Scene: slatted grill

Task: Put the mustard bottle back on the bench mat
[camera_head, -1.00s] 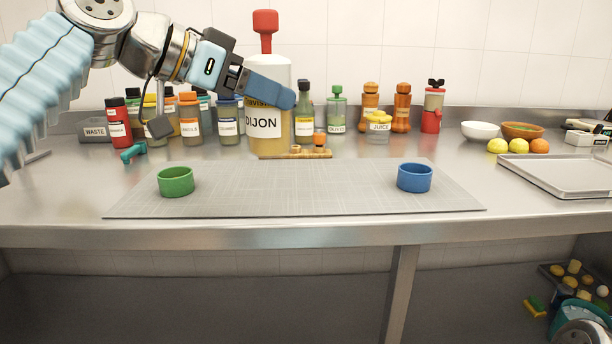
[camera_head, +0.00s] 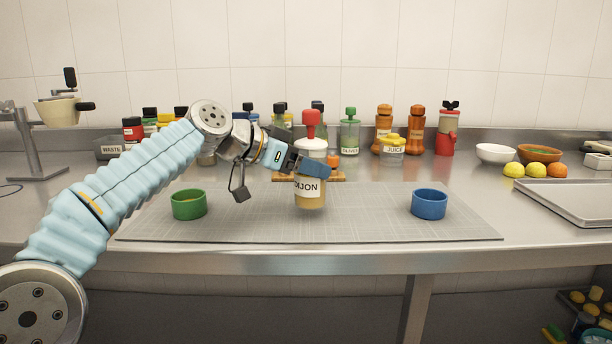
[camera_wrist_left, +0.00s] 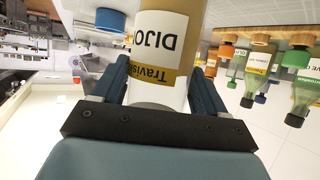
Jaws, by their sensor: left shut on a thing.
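The mustard bottle (camera_head: 310,200), labelled DIJON with a red cap, is upright in the head view, over the middle of the grey bench mat (camera_head: 370,218). My left gripper (camera_head: 328,176) comes from the left and is shut on its upper body, one finger across the front. I cannot tell for sure whether its base touches the mat. In the left wrist view the bottle (camera_wrist_left: 161,50) stands between both fingers, its label upside down. My right gripper is out of view.
A green cup (camera_head: 189,205) stands on the mat's left and a blue cup (camera_head: 429,204) on its right. A metal tray (camera_head: 560,203) lies at the right.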

